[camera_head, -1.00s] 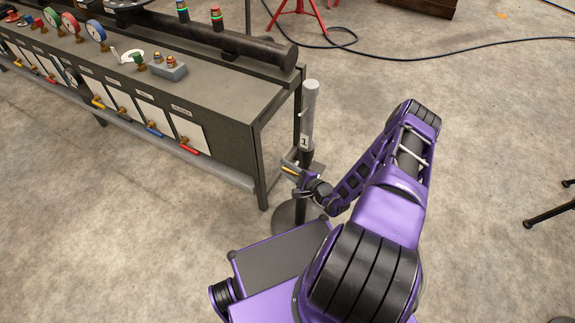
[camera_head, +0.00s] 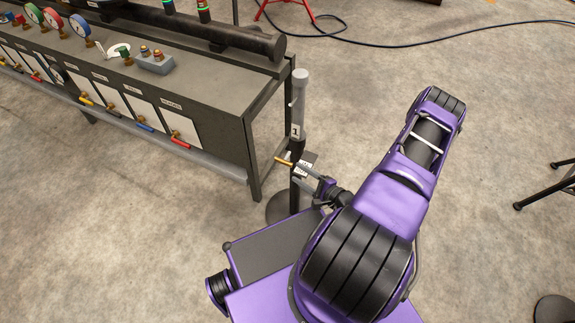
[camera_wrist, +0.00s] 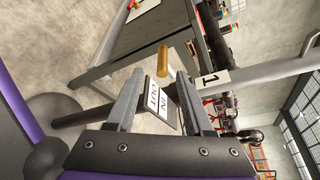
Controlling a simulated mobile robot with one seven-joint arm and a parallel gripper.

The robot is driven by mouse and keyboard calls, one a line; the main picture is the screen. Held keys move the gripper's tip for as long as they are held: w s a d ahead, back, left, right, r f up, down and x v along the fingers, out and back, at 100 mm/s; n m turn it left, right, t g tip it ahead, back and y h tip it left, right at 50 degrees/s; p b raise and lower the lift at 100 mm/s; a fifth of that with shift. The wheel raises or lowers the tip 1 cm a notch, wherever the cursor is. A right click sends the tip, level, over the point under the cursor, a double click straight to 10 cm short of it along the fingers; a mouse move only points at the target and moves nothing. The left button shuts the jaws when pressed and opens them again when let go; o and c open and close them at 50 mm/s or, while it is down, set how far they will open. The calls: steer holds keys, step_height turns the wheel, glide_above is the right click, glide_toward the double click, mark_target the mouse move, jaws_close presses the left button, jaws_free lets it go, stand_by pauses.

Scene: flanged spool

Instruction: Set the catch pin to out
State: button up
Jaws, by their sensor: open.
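The brass catch pin (camera_head: 284,161) sticks out to the left from the grey post (camera_head: 298,105) marked 1. In the wrist view the pin (camera_wrist: 163,61) shows as a short brass rod just beyond my fingertips, roughly between them. A white plate (camera_wrist: 160,99) reading IN and OUT lies behind the gap between my fingers. I cannot tell which word the pin stands at. My gripper (camera_wrist: 160,78) is open and empty, a finger on either side of the plate in the picture. In the head view my gripper (camera_head: 313,176) is low beside the post, on its right.
A long bench (camera_head: 180,70) with gauges, labelled panels and coloured levers stands left of the post. The post rises from a round base (camera_head: 283,207) on the floor. Black stand legs (camera_head: 548,185) are at the right. A cable (camera_head: 400,45) crosses the floor behind.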

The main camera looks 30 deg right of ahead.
steer(key=v, duration=0.6)
steer(key=shift+s, duration=0.3)
